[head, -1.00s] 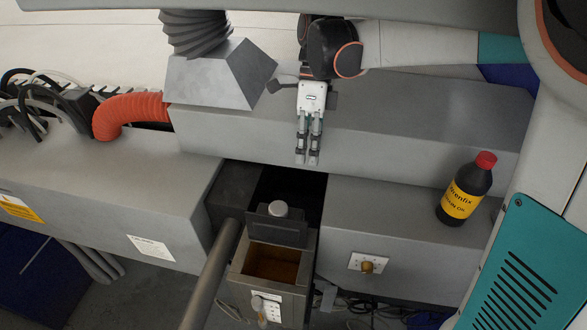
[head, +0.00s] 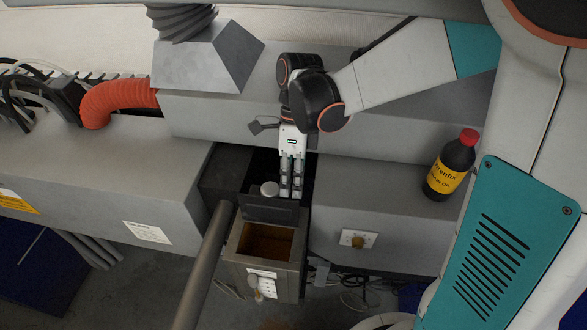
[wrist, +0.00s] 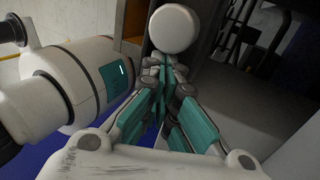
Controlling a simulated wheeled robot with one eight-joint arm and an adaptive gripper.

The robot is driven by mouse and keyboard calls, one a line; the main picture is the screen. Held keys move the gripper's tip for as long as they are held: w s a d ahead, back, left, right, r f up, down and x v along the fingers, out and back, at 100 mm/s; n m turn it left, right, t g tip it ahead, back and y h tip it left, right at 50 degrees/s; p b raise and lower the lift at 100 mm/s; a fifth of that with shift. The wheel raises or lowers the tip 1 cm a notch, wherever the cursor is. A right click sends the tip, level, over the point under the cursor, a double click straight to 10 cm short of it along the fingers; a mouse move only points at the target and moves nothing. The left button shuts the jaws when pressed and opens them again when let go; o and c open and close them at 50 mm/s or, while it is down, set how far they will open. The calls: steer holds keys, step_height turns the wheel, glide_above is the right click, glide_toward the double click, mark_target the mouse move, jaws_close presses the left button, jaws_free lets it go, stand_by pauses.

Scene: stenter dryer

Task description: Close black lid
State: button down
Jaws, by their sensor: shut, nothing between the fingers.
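The black lid (head: 270,212) stands raised at the back of a small metal box (head: 262,272), and the box's brown interior shows open in front of it. A pale round knob (head: 269,188) sits at the lid's top; it also shows large in the wrist view (wrist: 173,30). My gripper (head: 291,195) is shut and empty, pointing down just right of the knob, at the lid's upper back edge. In the wrist view the closed fingers (wrist: 165,72) reach close to the knob. I cannot tell whether they touch it or the lid.
A grey handrail (head: 206,265) rises in front left of the box. Grey machine housings flank the gap on both sides. A black bottle (head: 450,168) with a red cap stands on the right housing. An orange hose (head: 118,98) lies at left.

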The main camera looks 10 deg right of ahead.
steer(key=shift+s, duration=0.2)
stand_by(0.5)
steer(key=shift+s+a+r+t, duration=0.1)
steer(key=shift+s+a+t, duration=0.05)
steer(key=shift+s+t, duration=0.2)
